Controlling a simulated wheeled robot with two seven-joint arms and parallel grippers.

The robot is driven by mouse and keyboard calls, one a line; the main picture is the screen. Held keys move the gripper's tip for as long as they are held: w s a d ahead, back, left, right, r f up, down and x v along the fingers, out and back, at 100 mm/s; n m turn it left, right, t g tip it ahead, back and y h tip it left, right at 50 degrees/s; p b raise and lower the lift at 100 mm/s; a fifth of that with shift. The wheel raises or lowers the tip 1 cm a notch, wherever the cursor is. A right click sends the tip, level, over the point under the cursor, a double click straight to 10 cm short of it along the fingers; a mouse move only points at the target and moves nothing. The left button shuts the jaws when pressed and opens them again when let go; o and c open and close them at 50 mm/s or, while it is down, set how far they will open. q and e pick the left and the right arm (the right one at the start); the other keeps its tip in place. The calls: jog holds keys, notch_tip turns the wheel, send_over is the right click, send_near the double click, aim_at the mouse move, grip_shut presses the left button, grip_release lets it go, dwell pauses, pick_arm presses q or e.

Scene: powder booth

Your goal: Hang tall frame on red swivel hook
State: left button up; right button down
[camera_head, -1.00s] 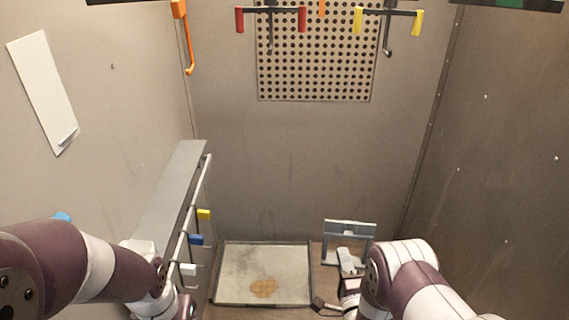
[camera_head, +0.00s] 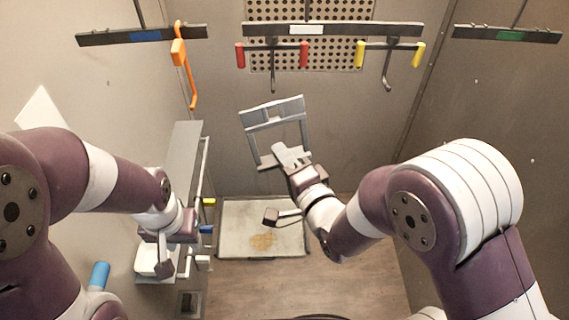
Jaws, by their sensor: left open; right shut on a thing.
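The tall frame (camera_head: 272,113) is a grey open rectangle, slightly tilted, held up in front of the back wall. My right gripper (camera_head: 288,158) is shut on its lower bar. The red swivel hook (camera_head: 304,55) hangs from the overhead rail, with a red grip at each end of a dark crossbar and a dark hook below its middle. In the picture, the frame is below this hook and apart from it. My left gripper (camera_head: 166,258) is open and low at the left, beside the grey shelf.
A yellow swivel hook (camera_head: 418,54) hangs right of the red one. An orange hook (camera_head: 180,55) hangs at the left. A grey shelf (camera_head: 183,150) with coloured tabs runs along the left wall. A stained tray (camera_head: 240,215) lies on the floor.

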jog(key=shift+w+d+r, duration=0.15)
jog(key=shift+w, duration=0.45)
pick_arm(q)
jog(key=shift+s+d+f, duration=0.1)
jog(key=shift+s+f, duration=0.05)
jog(key=shift+s, duration=0.1)
pick_arm(e)
jog(key=w, duration=0.3)
pick_arm(q)
jog(key=shift+s, duration=0.1)
pick_arm(e)
jog(key=shift+s, duration=0.15)
pick_arm(q)
jog(key=shift+f+b, duration=0.25)
jog(key=shift+b, duration=0.2)
pick_arm(e)
jog(key=shift+w, duration=0.3)
pick_arm(q)
jog(key=shift+f, duration=0.1)
pick_arm(e)
jog(key=shift+s, duration=0.1)
dwell(0.4)
pick_arm(q)
jog(key=shift+f+b, duration=0.75)
jog(key=shift+b, duration=0.1)
pick_arm(e)
jog(key=shift+w, duration=2.4)
